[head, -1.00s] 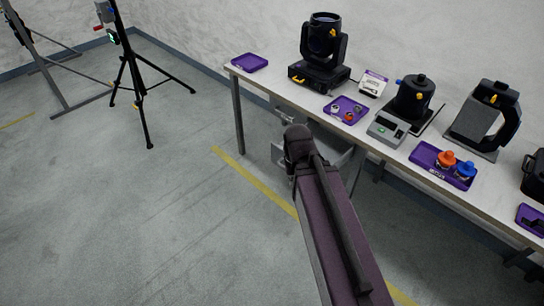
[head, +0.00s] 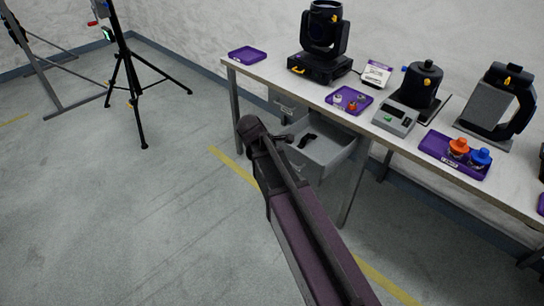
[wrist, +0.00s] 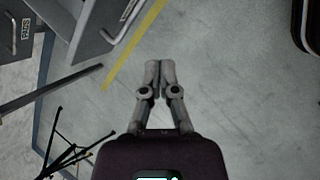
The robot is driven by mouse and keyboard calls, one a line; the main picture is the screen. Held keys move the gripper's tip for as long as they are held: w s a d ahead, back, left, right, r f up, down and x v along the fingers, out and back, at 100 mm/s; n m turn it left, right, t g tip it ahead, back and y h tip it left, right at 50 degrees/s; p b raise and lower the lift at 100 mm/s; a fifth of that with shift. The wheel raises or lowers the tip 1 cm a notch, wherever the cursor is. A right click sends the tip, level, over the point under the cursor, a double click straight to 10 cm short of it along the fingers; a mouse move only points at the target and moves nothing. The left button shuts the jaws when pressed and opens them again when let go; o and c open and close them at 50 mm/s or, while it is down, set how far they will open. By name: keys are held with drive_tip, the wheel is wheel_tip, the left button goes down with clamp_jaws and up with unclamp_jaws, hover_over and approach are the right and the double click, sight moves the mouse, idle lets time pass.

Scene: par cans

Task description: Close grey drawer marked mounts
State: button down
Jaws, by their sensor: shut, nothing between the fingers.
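A grey drawer (head: 330,153) stands pulled out under the bench in the head view, with a dark object lying inside. In the wrist view, a grey drawer front (wrist: 98,30) with a handle and a small label shows at upper left; I cannot read that label clearly. Another labelled front (wrist: 14,38) is at the far left edge. My gripper (wrist: 158,66) is shut and empty over the floor, right of and apart from the drawer fronts. In the head view my arm hides it.
The bench (head: 268,78) carries stage lights, purple trays and a grey device (head: 394,117). A bench leg (head: 352,192) stands right of the open drawer. A black tripod (head: 128,75) is at left. The floor in front, crossed by a yellow line (head: 230,165), is clear.

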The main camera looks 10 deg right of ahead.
drive_tip(key=w+a+f+n+t+h+b, duration=0.2)
drive_tip(key=w+a+f+n+b, duration=0.2)
drive_tip(key=w+n, duration=0.5)
drive_tip(key=shift+w+a+n+t+b, duration=0.15)
drive_tip(key=shift+a+n+t+b, duration=0.25)
drive_tip(key=shift+a+b, duration=0.75)
drive_tip(key=shift+f, duration=0.1)
drive_tip(key=w+d+r+b+x, duration=0.1)
drive_tip(key=b+x, duration=0.5)
drive_tip(key=x, duration=0.6)
drive_tip(key=shift+d+r+b, duration=0.35)
drive_tip(key=shift+d+r, duration=0.05)
drive_tip(key=shift+d, duration=0.2)
drive_tip(key=shift+w, duration=0.15)
drive_tip(key=shift+w, duration=0.15)
